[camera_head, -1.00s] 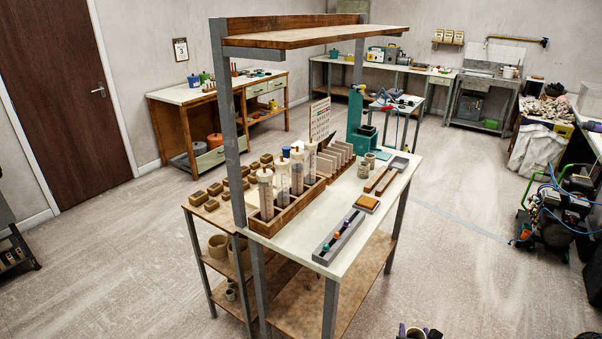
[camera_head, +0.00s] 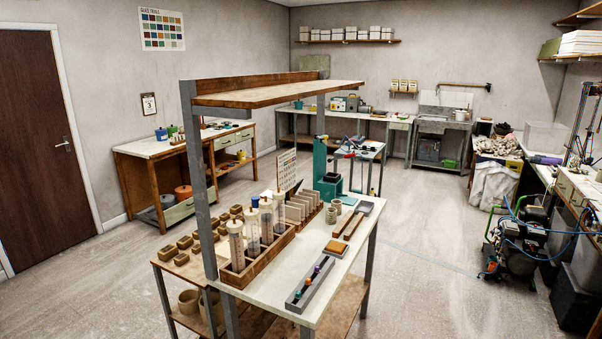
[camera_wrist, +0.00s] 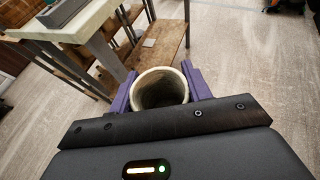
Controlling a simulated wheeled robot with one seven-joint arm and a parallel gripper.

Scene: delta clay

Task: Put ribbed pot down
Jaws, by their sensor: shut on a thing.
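The ribbed pot (camera_wrist: 160,93) shows in the wrist view as a round, pale-rimmed pot with its open mouth facing the camera. My gripper (camera_wrist: 160,84) is shut on it, with one purple finger on each side. The pot's outer wall and base are mostly hidden. Pot and gripper are over open floor, beside the workbench, and neither shows in the head view now.
The workbench top (camera_head: 340,257) holds a grey tray (camera_head: 310,284), a wooden rack of tubes (camera_head: 262,250), and two small pots (camera_head: 332,213). Its front right part has bare room. A lower shelf (camera_wrist: 167,46) lies underneath. A compressor (camera_head: 522,243) stands right.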

